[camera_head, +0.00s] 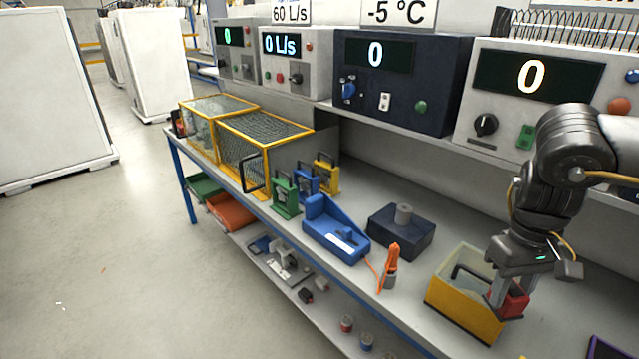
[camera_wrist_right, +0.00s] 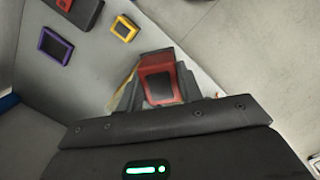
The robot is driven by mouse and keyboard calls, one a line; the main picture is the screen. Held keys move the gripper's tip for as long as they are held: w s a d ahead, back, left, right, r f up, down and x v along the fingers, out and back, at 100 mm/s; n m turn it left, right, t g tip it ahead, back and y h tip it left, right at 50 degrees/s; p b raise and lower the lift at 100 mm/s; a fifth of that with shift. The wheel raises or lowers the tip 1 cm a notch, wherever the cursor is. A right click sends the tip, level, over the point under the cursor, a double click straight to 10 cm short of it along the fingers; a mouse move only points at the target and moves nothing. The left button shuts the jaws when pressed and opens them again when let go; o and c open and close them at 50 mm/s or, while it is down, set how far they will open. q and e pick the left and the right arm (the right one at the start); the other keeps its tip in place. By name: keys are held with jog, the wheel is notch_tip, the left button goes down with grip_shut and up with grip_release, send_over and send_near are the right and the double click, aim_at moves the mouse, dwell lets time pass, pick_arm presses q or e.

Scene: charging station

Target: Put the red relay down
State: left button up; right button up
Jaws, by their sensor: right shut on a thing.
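The red relay (camera_head: 514,303) is a small red block with a dark face. My right gripper (camera_head: 507,290) is shut on it, at the right side of the yellow bin (camera_head: 452,304) in the head view. In the right wrist view the red relay (camera_wrist_right: 158,82) sits between the two fingers of the right gripper (camera_wrist_right: 152,88). I cannot tell whether the relay touches the bin or the bench. A dark handle-shaped thing (camera_head: 470,273) shows inside the bin. My left gripper is not in view.
An orange-handled tool (camera_head: 390,265), a dark block with a grey cylinder (camera_head: 402,232) and a blue device (camera_head: 335,230) stand left of the bin. Purple (camera_wrist_right: 55,45) and yellow (camera_wrist_right: 125,28) framed pieces lie on the bench. Instruments line the shelf behind.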

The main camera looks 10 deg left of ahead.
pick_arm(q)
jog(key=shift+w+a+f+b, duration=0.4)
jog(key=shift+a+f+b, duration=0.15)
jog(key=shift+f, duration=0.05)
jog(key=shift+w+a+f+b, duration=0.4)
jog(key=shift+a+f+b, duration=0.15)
pick_arm(e)
jog(key=w+d+f+n+t, duration=0.1)
jog(key=w+d+f+n, duration=0.1)
jog(key=n, duration=1.2)
jog(key=w+d+f+n+t, duration=0.1)
jog(key=w+d+f+n, duration=0.2)
jog(key=d+n, duration=0.4)
jog(key=w+n, duration=0.1)
jog(key=n, duration=0.7)
jog(key=shift+w+d+n+t, duration=0.15)
jog(key=shift+w+n+t, duration=0.15)
jog(key=shift+t, duration=0.1)
